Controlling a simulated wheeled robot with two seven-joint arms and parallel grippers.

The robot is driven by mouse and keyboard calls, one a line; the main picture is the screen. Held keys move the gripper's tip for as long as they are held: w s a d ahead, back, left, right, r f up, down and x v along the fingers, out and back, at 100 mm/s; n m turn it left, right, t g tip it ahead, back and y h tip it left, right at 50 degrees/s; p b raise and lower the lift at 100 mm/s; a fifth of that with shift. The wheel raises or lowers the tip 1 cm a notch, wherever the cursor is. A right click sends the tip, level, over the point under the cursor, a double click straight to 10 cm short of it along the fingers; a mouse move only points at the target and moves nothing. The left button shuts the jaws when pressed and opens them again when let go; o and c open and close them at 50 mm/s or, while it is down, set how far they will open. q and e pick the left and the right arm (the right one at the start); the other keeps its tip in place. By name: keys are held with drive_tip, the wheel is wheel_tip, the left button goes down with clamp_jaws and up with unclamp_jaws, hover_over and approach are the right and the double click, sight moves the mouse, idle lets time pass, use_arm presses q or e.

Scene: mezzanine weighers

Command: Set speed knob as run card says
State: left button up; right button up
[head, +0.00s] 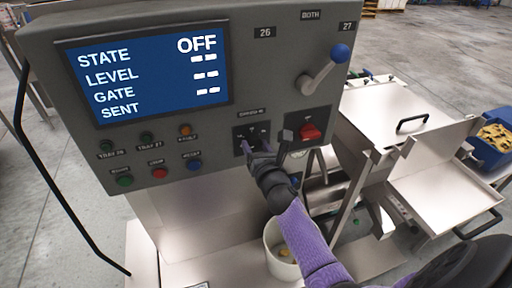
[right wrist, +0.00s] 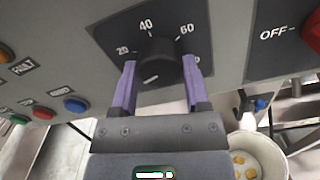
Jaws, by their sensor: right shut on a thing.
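The speed knob (right wrist: 158,58) is black and sits on a dark dial plate marked 20, 40 and 60, with another figure partly covered at the right. My right gripper (right wrist: 159,76) is shut on the knob, one purple finger on each side. In the head view the right gripper (head: 257,147) reaches the dial plate (head: 240,131) and hides most of the knob. I cannot tell for sure which figure the knob points at. I see no readable run card. My left gripper is not in view.
The screen (head: 150,75) reads STATE OFF, with dashes on its other rows. A red switch (head: 310,131), marked OFF, sits right of the dial. A blue-tipped lever (head: 325,69) is above it. Several buttons lie to the left. A white bucket (head: 283,262) stands below.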

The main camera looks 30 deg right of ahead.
drive_tip(key=m, duration=0.5)
drive_tip(key=shift+m, duration=0.4)
drive_tip(key=m, duration=1.1)
drive_tip(key=shift+m, duration=0.3)
drive_tip(key=m, duration=0.5)
drive_tip(key=shift+m+p, duration=0.3)
drive_tip(key=shift+p, duration=0.1)
drive_tip(key=m+p, duration=0.1)
drive_tip(key=m, duration=1)
drive_tip(key=shift+m+p, duration=0.3)
drive_tip(key=m, duration=0.5)
drive_tip(key=shift+f, duration=0.1)
drive_tip(key=m, duration=0.5)
drive_tip(key=shift+m, duration=0.4)
